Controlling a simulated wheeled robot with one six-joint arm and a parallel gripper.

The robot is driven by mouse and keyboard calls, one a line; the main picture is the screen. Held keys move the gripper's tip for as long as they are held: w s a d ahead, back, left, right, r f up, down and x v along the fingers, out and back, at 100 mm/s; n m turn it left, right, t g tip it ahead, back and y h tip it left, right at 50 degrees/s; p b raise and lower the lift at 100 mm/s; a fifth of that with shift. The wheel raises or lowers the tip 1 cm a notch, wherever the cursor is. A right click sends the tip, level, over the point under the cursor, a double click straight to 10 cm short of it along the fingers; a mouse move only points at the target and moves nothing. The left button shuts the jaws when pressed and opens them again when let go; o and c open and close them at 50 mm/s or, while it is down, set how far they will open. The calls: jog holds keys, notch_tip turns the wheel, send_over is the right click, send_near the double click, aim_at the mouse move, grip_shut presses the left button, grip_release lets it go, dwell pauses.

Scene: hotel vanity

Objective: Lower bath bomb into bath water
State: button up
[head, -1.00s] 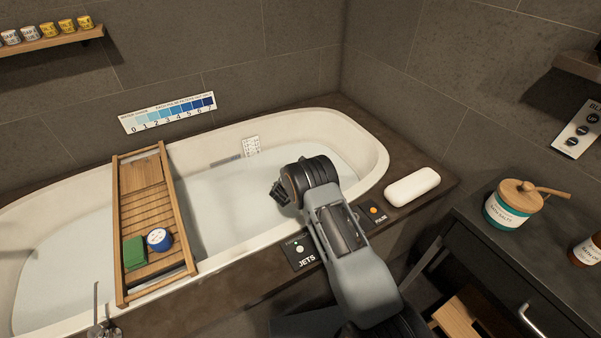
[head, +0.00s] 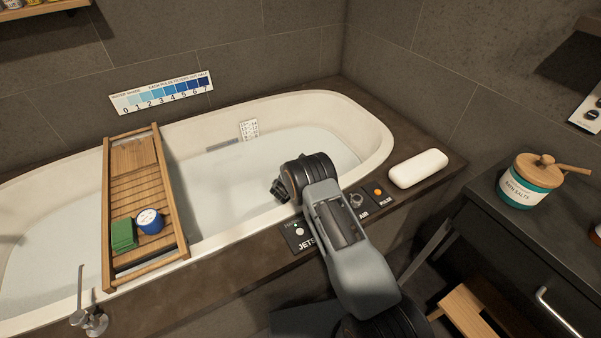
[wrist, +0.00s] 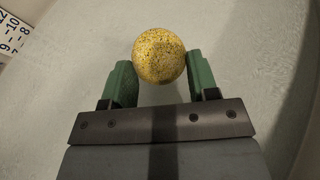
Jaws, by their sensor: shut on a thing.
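A round, speckled yellow bath bomb (wrist: 159,56) sits between the green fingers of my gripper (wrist: 159,78) in the wrist view. The fingers are shut on its sides. In the head view my gripper (head: 279,190) points down and left over the right part of the tub; the bath bomb is hidden there by my wrist. The bath water (head: 225,193) is pale and fills the white tub (head: 372,140). It also lies behind the bath bomb in the wrist view (wrist: 240,60). I cannot tell whether the bath bomb touches the water.
A wooden caddy (head: 140,190) spans the tub, with a green block (head: 123,233) and a blue-and-white tin (head: 150,221). A white pillow (head: 418,168) lies on the right ledge. The JETS panel (head: 299,234) is beside my arm. A white number card (head: 249,129) is on the far tub wall.

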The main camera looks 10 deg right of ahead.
jog(key=o, duration=1)
notch_tip(320, 180, up, 21)
jog(key=p, duration=1.3)
jog(key=shift+s+d+r+n+t+y+p, duration=0.2)
jog(key=shift+s+r+n+t+y+p, duration=0.15)
jog(key=shift+s+r, duration=1.1)
jog(key=shift+s+d+r+n+t+y+p, duration=0.1)
jog(key=shift+s+d+r+n+y+p, duration=0.25)
jog(key=shift+s+r, duration=1.1)
jog(key=shift+s+d+r+n+t+y+p, duration=0.1)
jog(key=shift+s+r+n+t+y+p, duration=0.25)
jog(key=shift+s+r, duration=1.1)
jog(key=shift+s+f, duration=0.25)
